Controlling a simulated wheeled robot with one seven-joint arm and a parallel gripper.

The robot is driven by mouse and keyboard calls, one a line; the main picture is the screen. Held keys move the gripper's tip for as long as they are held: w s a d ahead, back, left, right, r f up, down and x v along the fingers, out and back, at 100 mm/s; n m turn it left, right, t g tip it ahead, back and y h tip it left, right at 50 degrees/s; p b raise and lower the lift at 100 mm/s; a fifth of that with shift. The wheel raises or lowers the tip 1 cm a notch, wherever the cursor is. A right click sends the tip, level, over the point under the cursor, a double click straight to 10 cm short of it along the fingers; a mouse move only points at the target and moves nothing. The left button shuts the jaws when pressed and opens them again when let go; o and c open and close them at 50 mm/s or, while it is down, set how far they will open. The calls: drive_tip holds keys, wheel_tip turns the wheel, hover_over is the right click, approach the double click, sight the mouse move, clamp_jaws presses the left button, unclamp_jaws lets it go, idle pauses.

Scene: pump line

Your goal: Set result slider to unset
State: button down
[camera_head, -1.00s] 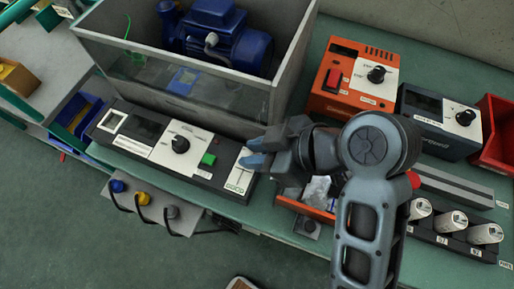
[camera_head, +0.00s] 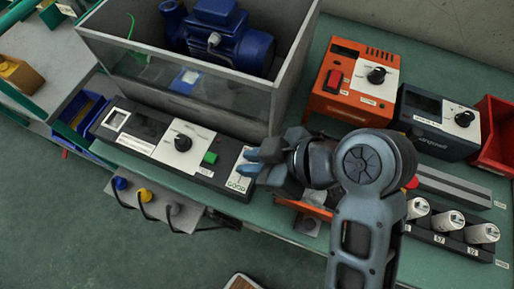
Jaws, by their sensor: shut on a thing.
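A dark control box with white panels (camera_head: 184,143) lies along the bench in front of the clear-walled bin. It carries a black knob (camera_head: 183,143), a green button (camera_head: 210,157) and, at its right end, a small white slider panel (camera_head: 238,184), which I take for the result slider. My gripper (camera_head: 255,163) is at that panel, its blue-grey fingertips over the upper part of it. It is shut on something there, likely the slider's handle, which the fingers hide. The slider's exact position cannot be read.
A grey bin (camera_head: 270,103) holding a blue pump (camera_head: 225,35) stands behind the box. An orange device (camera_head: 345,85), a dark device (camera_head: 437,122) and a red bin (camera_head: 497,138) are at right. White cylinders (camera_head: 449,220) stand in a rack. Plugs with cables (camera_head: 145,196) hang at the front.

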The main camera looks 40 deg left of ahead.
drive_tip(key=c, duration=1)
unclamp_jaws()
drive_tip(key=shift+r, duration=0.1)
drive_tip(key=v, duration=0.7)
drive_tip(key=shift+w+d+r, duration=0.1)
drive_tip(key=shift+d+r, duration=0.1)
drive_tip(key=shift+d, duration=0.05)
